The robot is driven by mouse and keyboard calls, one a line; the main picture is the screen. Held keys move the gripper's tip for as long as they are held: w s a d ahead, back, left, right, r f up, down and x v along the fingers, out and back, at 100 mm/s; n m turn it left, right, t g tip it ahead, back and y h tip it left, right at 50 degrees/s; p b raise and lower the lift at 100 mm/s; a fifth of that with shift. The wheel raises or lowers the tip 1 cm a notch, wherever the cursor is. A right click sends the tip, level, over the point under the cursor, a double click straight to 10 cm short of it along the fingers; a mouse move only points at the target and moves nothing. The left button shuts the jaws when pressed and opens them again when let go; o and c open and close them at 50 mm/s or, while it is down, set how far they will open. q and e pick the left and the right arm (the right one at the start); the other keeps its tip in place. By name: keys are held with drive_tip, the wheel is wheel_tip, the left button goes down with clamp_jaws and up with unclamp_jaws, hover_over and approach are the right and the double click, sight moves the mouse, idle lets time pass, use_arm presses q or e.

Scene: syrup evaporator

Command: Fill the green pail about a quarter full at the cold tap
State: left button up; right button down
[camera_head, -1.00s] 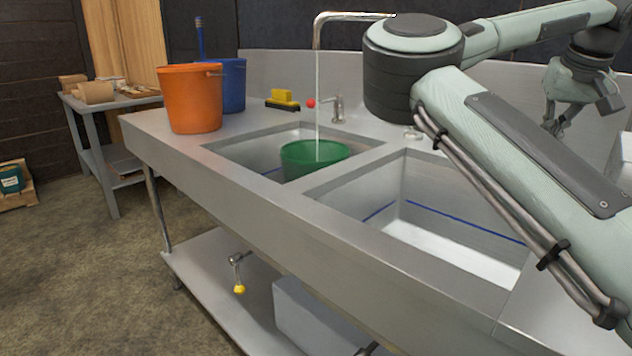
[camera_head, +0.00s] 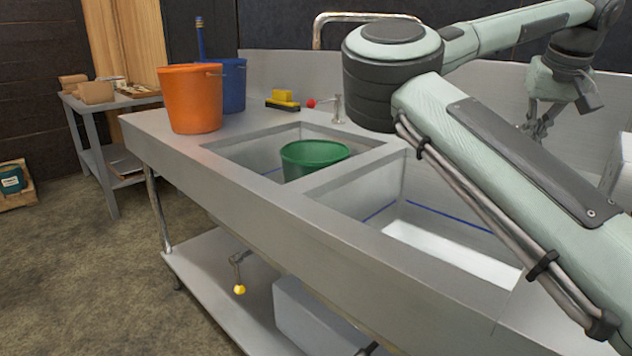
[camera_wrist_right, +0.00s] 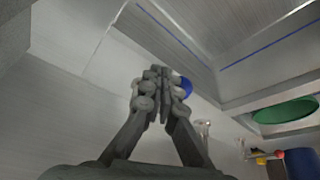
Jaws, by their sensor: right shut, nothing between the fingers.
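The green pail (camera_head: 312,160) stands upright in the left sink basin, under the spout (camera_head: 318,32). No stream falls from the spout, and the water level inside the pail cannot be seen. A tap lever with a red knob (camera_head: 311,103) stands behind that basin. My right gripper (camera_head: 538,128) is off to the right, beyond my arm. In the right wrist view its fingers (camera_wrist_right: 160,72) are shut and empty, with a blue knob (camera_wrist_right: 185,87) showing just behind them. The pail also shows there at the right (camera_wrist_right: 287,110). My left gripper is not in view.
An orange bucket (camera_head: 190,100) and a blue bucket (camera_head: 234,85) stand on the counter's left end. A yellow brush (camera_head: 283,98) lies behind the left basin. The right basin (camera_head: 450,235) is empty. My right arm covers part of the counter and spout.

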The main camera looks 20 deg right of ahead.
wheel_tip(320, 180, up, 9)
drive_tip(key=s+p, duration=0.1)
drive_tip(key=p, duration=0.4)
idle(0.5)
drive_tip(key=shift+d, duration=0.1)
